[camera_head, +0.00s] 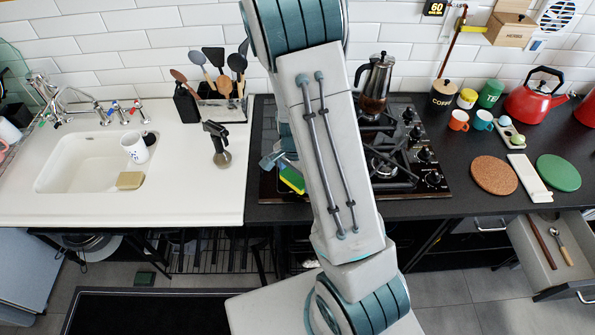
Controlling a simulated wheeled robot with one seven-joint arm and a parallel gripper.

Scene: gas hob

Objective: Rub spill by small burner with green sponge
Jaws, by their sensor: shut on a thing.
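My gripper (280,166) is shut on the green sponge (292,180), which has a yellow side and is tilted. Both are over the left part of the black gas hob (431,178), close to its front. My arm covers the middle of the hob. A burner with its grate (383,166) shows to the right of the arm. I see no spill, and I cannot tell which burner is the small one. Whether the sponge touches the hob is unclear.
A spray bottle (217,145) and a sink (75,175) are on the left. A drawer (545,255) is open at the lower right.

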